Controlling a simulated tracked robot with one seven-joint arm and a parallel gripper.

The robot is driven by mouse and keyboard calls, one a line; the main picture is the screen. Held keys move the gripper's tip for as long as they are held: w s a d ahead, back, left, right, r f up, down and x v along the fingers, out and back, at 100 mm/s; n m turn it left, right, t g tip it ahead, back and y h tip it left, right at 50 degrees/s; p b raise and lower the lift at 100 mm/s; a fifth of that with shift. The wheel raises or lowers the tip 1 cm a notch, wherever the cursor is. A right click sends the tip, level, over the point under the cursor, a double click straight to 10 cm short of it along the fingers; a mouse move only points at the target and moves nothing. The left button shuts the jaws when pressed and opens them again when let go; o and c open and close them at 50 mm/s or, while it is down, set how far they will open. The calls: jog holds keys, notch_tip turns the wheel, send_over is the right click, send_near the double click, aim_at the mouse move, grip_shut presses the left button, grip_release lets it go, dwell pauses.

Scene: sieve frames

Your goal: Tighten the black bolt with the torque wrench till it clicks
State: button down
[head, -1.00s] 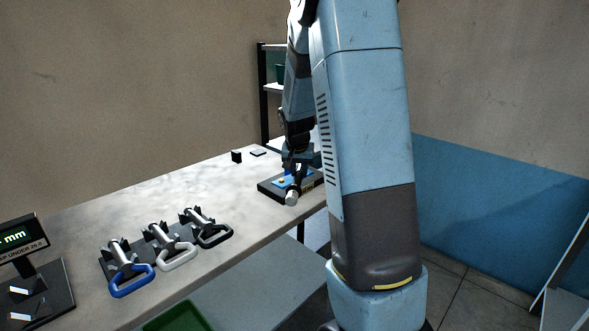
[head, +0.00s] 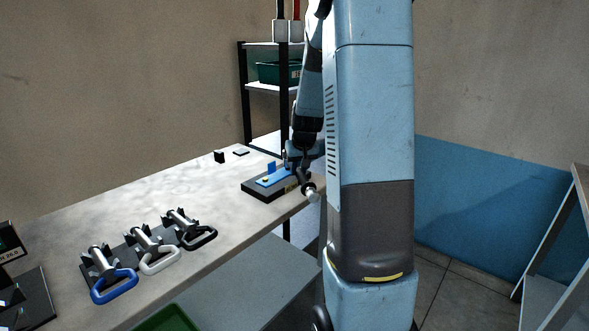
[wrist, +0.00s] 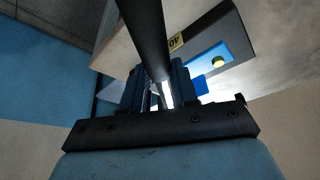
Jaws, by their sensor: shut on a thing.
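My gripper (head: 303,165) is at the right end of the fixture block and is shut on a dark bar with a pale round end, seemingly the torque wrench (head: 312,190). In the wrist view the wrench's dark shaft (wrist: 146,30) runs between the jaws (wrist: 163,92). The black fixture block (head: 262,193) carries a blue plate (head: 272,179) and sits near the bench's right edge. A yellow bolt head (wrist: 218,62) shows on the blue plate in the wrist view. I cannot make out the black bolt. Whether the wrench touches the block is unclear.
A rack on the bench (head: 219,238) holds several tools with blue (head: 114,291), white and black handles. Small black pieces (head: 219,157) lie at the back. A display stand (head: 12,241) is at the left. A shelf (head: 262,88) stands behind. The middle of the bench is clear.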

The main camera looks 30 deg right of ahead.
jog(key=shift+s+d+n+y, duration=0.2)
jog(key=shift+d+n+y, duration=0.2)
jog(key=shift+d+n, duration=0.95)
jog(key=shift+d, duration=0.25)
jog(key=shift+s, duration=0.15)
jog(key=shift+f, duration=0.8)
dwell(0.8)
jog(key=c, duration=1.5)
grip_release()
grip_shut()
